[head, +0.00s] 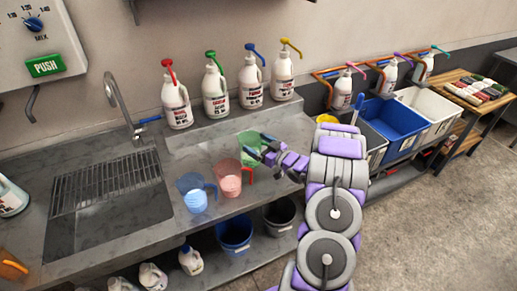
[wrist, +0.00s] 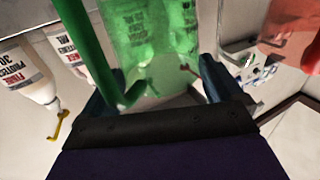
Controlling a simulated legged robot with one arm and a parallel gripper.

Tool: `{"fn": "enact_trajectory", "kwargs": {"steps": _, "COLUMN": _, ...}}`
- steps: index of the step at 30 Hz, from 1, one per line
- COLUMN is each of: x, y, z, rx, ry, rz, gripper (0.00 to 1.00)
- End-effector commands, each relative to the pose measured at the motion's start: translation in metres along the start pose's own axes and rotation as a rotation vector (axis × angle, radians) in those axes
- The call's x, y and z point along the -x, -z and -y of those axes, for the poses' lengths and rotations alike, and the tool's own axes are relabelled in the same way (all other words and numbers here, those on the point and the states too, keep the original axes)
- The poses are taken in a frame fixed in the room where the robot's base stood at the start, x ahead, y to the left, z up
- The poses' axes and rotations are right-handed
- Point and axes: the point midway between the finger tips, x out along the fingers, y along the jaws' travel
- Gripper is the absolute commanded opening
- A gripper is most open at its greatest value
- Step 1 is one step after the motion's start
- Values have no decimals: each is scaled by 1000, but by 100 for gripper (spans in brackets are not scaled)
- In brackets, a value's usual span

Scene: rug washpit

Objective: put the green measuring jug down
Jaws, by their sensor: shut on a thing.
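The green measuring jug (head: 248,146) is see-through and is at the back of the grey counter, right of the pink jug, in the head view. My gripper (head: 266,148) reaches it from the right and is shut on it. Whether the jug's base touches the counter cannot be told.
A pink jug (head: 229,181) and a blue jug (head: 194,195) stand close by on the counter (head: 160,225). Several white pump bottles (head: 214,92) line the raised back ledge. A sink (head: 110,200) is at the left; a blue bin (head: 392,125) is at the right.

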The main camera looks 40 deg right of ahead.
Motion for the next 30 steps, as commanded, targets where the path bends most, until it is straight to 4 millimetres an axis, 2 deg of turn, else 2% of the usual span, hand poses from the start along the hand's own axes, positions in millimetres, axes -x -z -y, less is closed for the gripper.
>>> {"fn": "enact_trajectory", "kwargs": {"steps": 3, "x": 1, "y": -17, "z": -4, "rx": -1, "ry": -2, "rz": -3, "gripper": 18}}
{"fn": "enact_trajectory", "kwargs": {"steps": 9, "x": 1, "y": -19, "z": -4, "rx": 1, "ry": -2, "rz": -3, "gripper": 18}}
{"fn": "enact_trajectory", "kwargs": {"steps": 10, "x": 1, "y": -19, "z": -4, "rx": 0, "ry": -1, "rz": -2, "gripper": 94}}
{"fn": "enact_trajectory", "kwargs": {"steps": 12, "x": 0, "y": -19, "z": -2, "rx": 2, "ry": -1, "rz": -1, "gripper": 100}}
{"fn": "enact_trajectory", "kwargs": {"steps": 19, "x": 1, "y": -17, "z": 2, "rx": 5, "ry": -1, "rz": 0, "gripper": 100}}
{"fn": "enact_trajectory", "kwargs": {"steps": 22, "x": 7, "y": -18, "z": 0, "rx": 3, "ry": -2, "rz": 0, "gripper": 100}}
{"fn": "enact_trajectory", "kwargs": {"steps": 26, "x": 25, "y": -19, "z": -4, "rx": -1, "ry": -4, "rz": -1, "gripper": 100}}
{"fn": "enact_trajectory", "kwargs": {"steps": 30, "x": 53, "y": -19, "z": -6, "rx": 0, "ry": -6, "rz": 1, "gripper": 100}}
